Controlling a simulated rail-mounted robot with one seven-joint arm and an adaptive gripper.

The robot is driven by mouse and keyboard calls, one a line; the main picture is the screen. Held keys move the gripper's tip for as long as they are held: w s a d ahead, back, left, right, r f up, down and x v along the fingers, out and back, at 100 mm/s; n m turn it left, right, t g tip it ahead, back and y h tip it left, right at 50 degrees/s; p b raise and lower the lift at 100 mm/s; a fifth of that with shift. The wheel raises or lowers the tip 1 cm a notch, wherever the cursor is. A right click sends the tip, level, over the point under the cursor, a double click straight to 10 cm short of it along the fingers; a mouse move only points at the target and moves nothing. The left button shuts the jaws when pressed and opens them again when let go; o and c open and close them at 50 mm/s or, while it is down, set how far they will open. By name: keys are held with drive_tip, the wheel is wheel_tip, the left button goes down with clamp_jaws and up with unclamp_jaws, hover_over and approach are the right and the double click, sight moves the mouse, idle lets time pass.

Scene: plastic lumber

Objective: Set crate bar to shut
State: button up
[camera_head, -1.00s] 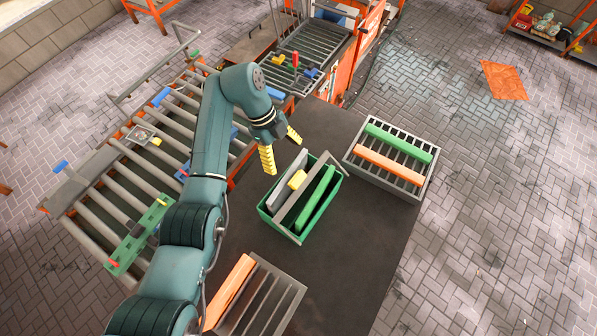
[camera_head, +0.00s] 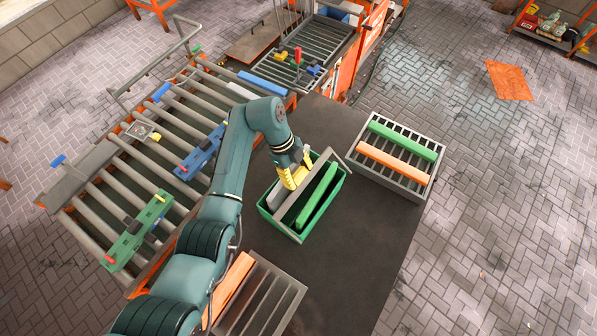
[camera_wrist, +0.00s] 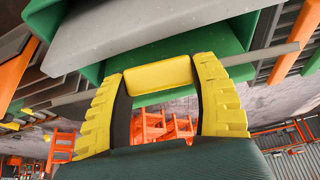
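A green crate (camera_head: 325,214) stands on the dark table, holding a grey plank and a green plank (camera_head: 316,196). The grey crate bar (camera_head: 295,208) crosses above the crate's opening, with side arms at its two ends. Its yellow grip (camera_wrist: 158,75) lies between my fingers in the wrist view, with the bar (camera_wrist: 262,52) running out on both sides. My gripper (camera_head: 293,180) is down at the bar in the head view. Its yellow fingers appear closed against the two ends of the grip. The fingers and wrist hide most of the grip in the head view.
A grey slatted crate (camera_head: 428,190) with a green and an orange plank stands at the right. Another slatted crate (camera_head: 290,298) with an orange plank is at the front. A roller conveyor (camera_head: 95,200) lies to the left. The table right of the green crate is clear.

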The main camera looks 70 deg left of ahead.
drive_tip(key=c, duration=0.6)
drive_tip(key=shift+w+d+r+p, duration=0.15)
drive_tip(key=shift+d+r+p, duration=0.05)
drive_tip(key=shift+r+p, duration=0.45)
drive_tip(key=shift+w+d+r+y+p, duration=0.1)
drive_tip(key=shift+d+y+p, duration=0.15)
drive_tip(key=shift+p, duration=0.3)
drive_tip(key=shift+w+g+y, duration=0.1)
drive_tip(key=shift+g+y, duration=0.25)
drive_tip(key=shift+g, duration=0.05)
drive_tip(key=o, duration=1.3)
drive_tip(key=v, duration=1.2)
